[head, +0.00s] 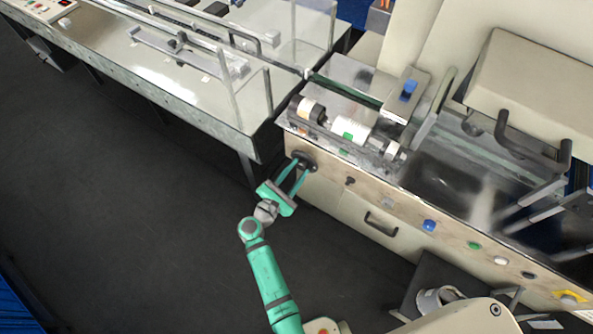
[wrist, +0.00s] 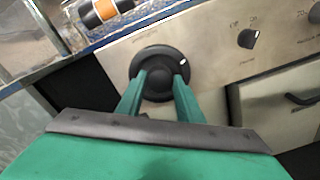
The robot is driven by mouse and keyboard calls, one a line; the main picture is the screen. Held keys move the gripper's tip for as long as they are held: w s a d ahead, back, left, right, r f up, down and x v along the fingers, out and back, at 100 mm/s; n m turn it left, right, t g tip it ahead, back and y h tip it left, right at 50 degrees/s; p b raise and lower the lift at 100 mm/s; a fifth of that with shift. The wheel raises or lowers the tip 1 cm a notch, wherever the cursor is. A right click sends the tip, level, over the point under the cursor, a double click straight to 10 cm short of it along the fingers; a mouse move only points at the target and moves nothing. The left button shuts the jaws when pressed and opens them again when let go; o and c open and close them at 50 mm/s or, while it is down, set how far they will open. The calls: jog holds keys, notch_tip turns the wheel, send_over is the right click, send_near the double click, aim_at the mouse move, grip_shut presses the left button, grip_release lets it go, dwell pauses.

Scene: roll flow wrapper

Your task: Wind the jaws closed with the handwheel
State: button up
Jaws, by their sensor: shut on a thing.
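The handwheel (wrist: 160,62) is a round black wheel with a small white mark near its right rim, set on the beige front panel. In the head view the handwheel (head: 304,161) is at the left end of the panel. My green gripper (wrist: 160,85) is shut on the handwheel, with its two fingers on either side of the hub. In the head view my gripper (head: 293,176) reaches the panel from the front. The jaws show in neither view clearly enough for me to pick them out.
A black selector knob (wrist: 248,38) sits right of the wheel. A drawer handle (head: 380,224) is below the panel. A blue button (head: 429,225) is further right. A shiny conveyor table (head: 190,75) stands at the left. Dark floor (head: 120,220) in front is clear.

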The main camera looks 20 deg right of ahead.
jog(key=m, duration=0.5)
jog(key=shift+s+f, duration=0.1)
jog(key=m, duration=0.5)
jog(key=shift+f+m+t+y, duration=0.1)
jog(key=shift+m+t+y, duration=0.2)
jog(key=shift+t, duration=0.1)
jog(key=m, duration=0.5)
jog(key=shift+f, duration=0.1)
jog(key=shift+f+m, duration=0.1)
jog(key=shift+m, duration=2.2)
jog(key=o, duration=1.1)
jog(key=shift+c, duration=0.2)
jog(key=v, duration=1)
jog(key=shift+s+a, duration=0.3)
